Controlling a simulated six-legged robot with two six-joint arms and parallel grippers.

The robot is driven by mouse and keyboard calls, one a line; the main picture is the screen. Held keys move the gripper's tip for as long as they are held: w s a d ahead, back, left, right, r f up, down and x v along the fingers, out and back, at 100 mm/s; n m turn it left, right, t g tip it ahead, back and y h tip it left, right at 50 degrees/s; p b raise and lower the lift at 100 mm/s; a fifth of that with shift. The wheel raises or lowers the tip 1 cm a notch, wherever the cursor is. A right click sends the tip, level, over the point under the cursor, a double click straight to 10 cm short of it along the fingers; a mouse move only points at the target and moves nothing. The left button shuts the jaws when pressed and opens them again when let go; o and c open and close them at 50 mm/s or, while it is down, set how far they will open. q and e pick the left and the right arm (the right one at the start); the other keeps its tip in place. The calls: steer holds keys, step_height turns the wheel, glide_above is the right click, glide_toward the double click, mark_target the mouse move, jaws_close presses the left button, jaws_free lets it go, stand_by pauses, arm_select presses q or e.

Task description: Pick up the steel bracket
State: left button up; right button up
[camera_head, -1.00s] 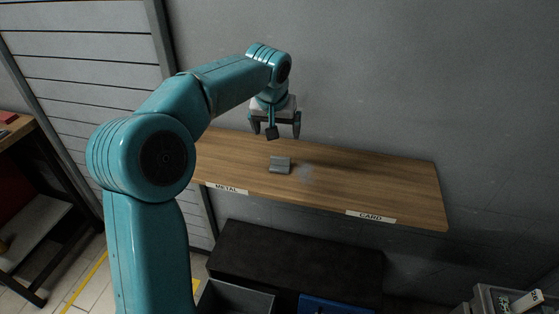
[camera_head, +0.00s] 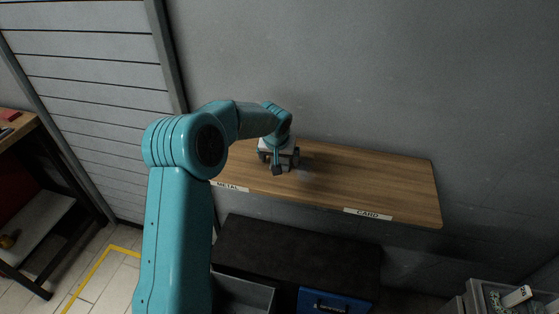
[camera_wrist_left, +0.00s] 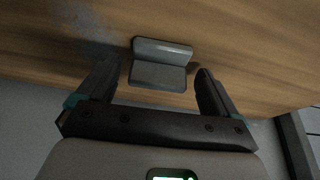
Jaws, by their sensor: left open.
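The steel bracket (camera_wrist_left: 160,64) is a small grey L-shaped piece. In the left wrist view it lies on the wooden shelf, just past and between my left gripper's fingertips. My left gripper (camera_head: 279,166) is open and empty over the shelf in the head view, pointing down, and hides the bracket there. In the left wrist view its two fingers (camera_wrist_left: 155,76) stand to either side of the bracket's near part, with gaps on both sides. I cannot tell the remaining height above the shelf. My right gripper is not in view.
The wooden shelf (camera_head: 370,178) has METAL (camera_head: 230,187) and CARD (camera_head: 367,214) labels on its front edge, and its right part is clear. A grey wall stands behind. Below are a dark surface (camera_head: 300,255), a grey bin (camera_head: 243,294) and a blue bin (camera_head: 335,301).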

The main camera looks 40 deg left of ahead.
arm_select(q)
steer(key=shift+d, duration=0.15)
steer(key=c, duration=1.1)
steer(key=shift+r, duration=0.15)
step_height(320, 180, up, 20)
steer(key=shift+f, duration=0.1)
